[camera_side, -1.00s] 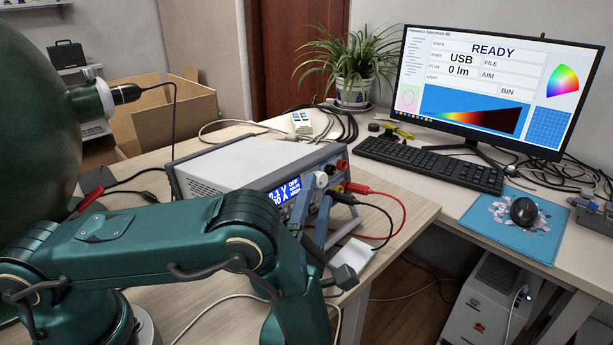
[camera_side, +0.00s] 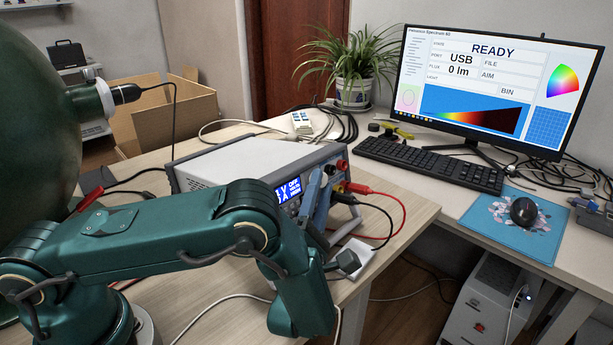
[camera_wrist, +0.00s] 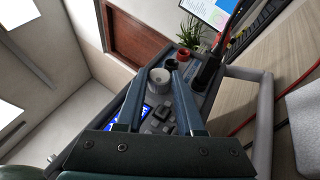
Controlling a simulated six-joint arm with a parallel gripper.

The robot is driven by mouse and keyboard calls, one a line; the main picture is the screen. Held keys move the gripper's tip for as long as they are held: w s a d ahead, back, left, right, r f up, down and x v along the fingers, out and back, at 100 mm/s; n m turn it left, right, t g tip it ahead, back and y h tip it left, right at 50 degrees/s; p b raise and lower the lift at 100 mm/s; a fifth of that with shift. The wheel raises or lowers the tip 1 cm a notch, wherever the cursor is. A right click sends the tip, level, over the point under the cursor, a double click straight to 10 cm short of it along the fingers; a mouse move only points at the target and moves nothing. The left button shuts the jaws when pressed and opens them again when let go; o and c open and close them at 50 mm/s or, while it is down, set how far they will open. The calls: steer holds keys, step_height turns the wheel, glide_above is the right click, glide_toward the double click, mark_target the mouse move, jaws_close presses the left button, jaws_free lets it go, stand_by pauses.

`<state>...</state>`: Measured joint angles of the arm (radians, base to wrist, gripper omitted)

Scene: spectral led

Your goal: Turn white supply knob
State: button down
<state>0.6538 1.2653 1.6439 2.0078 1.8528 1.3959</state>
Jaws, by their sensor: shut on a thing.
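The power supply (camera_side: 235,162) is a light grey box on the wooden table, its front panel facing right with a lit blue display (camera_side: 288,190). My gripper (camera_side: 321,177) reaches up to the panel and is shut on this knob. It also shows in the wrist view (camera_wrist: 159,76), one finger on each side of the knob. In the side view the fingers hide the knob. Part of the display is hidden by my arm.
Red (camera_side: 370,189) and black leads plug into the panel right of the fingers. A grey carry handle stands close by. A monitor (camera_side: 480,90) reads READY, USB and 0 lm. A keyboard (camera_side: 430,163) and a mouse (camera_side: 523,211) lie on the other desk.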

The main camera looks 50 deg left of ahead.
mark_target(323, 181)
steer(key=shift+w+f+n+t+y, duration=0.1)
steer(key=shift+n+t+y, duration=0.2)
steer(key=shift+n+y, duration=0.3)
steer(key=c, duration=0.5)
jaws_free()
steer(key=shift+m, duration=0.3)
steer(key=s, duration=0.1)
steer(key=s+d+f+h, duration=0.1)
steer(key=shift+s+d+m+h, duration=0.3)
steer(key=shift+m, duration=0.1)
step_height(323, 181, up, 34)
steer(key=shift+f, duration=0.15)
